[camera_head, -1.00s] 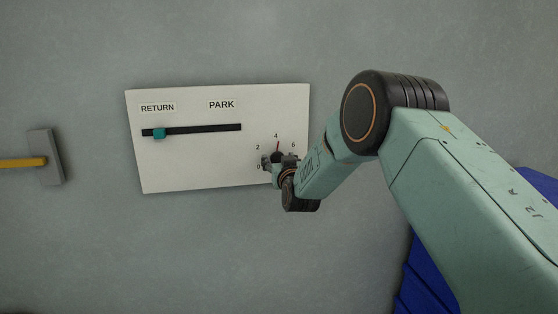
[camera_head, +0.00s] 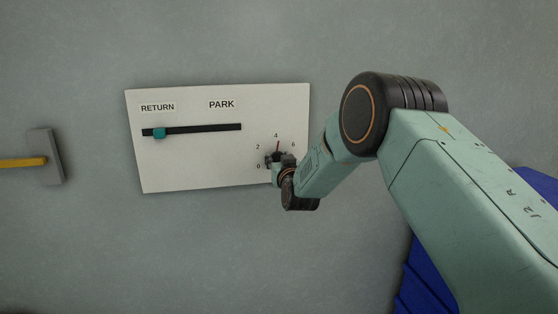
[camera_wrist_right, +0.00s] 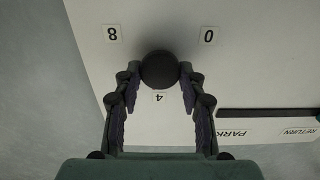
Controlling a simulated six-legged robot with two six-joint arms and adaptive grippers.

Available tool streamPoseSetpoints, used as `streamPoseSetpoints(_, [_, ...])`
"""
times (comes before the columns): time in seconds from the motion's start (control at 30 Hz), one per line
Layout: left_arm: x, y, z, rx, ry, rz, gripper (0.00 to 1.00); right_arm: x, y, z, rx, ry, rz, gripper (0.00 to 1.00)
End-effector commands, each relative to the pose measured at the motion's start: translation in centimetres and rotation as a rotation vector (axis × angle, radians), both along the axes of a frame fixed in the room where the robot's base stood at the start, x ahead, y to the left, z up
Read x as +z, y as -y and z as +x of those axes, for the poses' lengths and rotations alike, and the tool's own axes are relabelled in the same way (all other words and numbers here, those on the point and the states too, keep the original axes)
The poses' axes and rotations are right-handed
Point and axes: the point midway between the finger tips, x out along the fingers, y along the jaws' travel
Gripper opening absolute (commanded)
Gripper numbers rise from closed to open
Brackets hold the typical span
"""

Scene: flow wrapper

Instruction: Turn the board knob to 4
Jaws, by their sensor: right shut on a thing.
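A red pointer mark (camera_head: 278,146) shows just under the 4. The dark round knob (camera_wrist_right: 159,69) sits between the fingertips of my right gripper (camera_wrist_right: 158,76) in the right wrist view, with labels 8, 0 and 4 around it. In the head view my right gripper (camera_head: 279,160) covers most of the knob. It is shut on the knob. My left gripper is not in view.
A slider with a teal handle (camera_head: 159,133) sits at the left end of its black slot (camera_head: 205,128), under RETURN and PARK labels. A grey block with a yellow bar (camera_head: 24,162) is on the wall at left. Blue material (camera_head: 410,285) shows at lower right.

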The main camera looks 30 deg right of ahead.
Motion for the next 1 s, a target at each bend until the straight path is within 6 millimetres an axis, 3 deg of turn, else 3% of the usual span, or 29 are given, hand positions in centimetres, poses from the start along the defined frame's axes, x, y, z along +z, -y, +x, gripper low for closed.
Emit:
streamPoseSetpoints(0.4, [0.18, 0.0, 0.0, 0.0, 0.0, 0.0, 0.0, 0.0, -0.07, 0.03, 0.0, -0.044, -0.169, 0.09])
streamPoseSetpoints(0.7, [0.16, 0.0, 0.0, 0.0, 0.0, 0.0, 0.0, -0.01, -0.07, 0.03, 0.0, -0.045, -0.175, 0.09])
streamPoseSetpoints(0.73, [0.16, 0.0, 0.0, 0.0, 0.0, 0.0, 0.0, -0.01, -0.07, 0.03, 0.0, -0.045, -0.175, 0.43])
streamPoseSetpoints(1.0, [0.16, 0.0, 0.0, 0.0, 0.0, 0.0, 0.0, -0.01, -0.07, 0.03, 0.0, -0.045, -0.175, 0.62])
